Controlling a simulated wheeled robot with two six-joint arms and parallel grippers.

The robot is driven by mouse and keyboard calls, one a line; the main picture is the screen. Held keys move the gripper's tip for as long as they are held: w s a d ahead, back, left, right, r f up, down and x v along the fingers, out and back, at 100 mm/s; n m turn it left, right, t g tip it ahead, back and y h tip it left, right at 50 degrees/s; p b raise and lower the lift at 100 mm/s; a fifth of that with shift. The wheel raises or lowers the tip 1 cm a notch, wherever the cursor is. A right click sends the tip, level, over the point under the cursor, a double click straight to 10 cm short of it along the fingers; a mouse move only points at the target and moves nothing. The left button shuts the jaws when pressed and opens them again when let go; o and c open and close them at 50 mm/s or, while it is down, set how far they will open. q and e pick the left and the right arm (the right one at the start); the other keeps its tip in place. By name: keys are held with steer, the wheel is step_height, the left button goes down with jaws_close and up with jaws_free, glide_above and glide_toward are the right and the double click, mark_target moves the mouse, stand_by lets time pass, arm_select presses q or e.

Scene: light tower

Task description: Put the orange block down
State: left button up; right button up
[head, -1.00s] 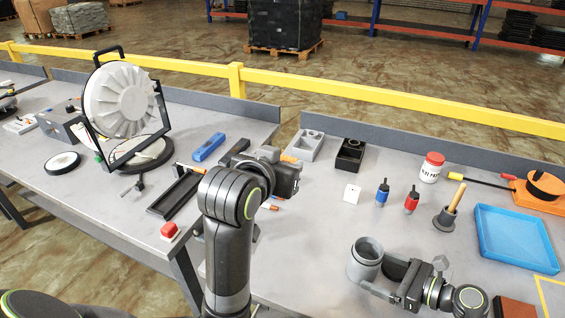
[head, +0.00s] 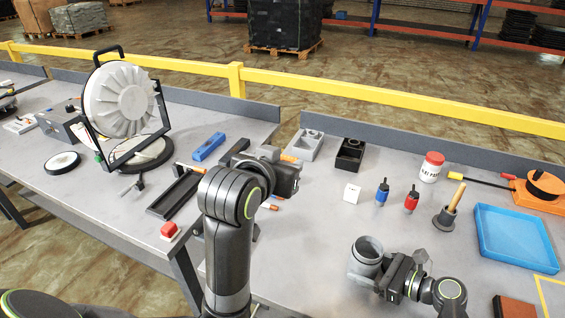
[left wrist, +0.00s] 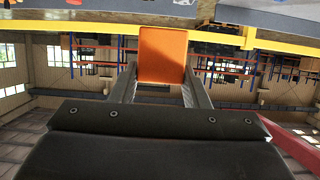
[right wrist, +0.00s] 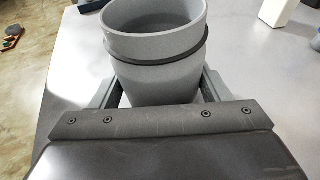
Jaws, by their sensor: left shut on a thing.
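The orange block (left wrist: 163,55) sits between the two fingers of my left gripper (left wrist: 160,85) in the left wrist view. My left gripper (head: 284,170) is shut on it; in the head view the wrist hides most of the block. A grey cup (head: 367,252) stands on the table at the front right. My right gripper (head: 376,278) is open, with a finger on each side of the cup (right wrist: 155,55), as the right wrist view shows.
A blue tray (head: 512,240) is further right.

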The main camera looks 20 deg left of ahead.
arm_select(q)
steer(key=w+d+f+m+g+h, duration=0.2)
steer(key=w+d+f+m+h, duration=0.2)
steer(key=d+m+h, duration=0.4)
steer(key=m+g+h, duration=0.4)
steer(key=m+g, duration=0.1)
steer(key=g, duration=0.1)
glide_above(366, 238)
steer(key=s, duration=0.3)
step_height(366, 238, down, 3)
step_height(366, 238, down, 10)
steer(key=shift+s+a+m+h, duration=0.15)
steer(key=shift+s+m+h, duration=0.1)
steer(key=shift+m+h, duration=0.05)
steer(key=shift+f, duration=0.45)
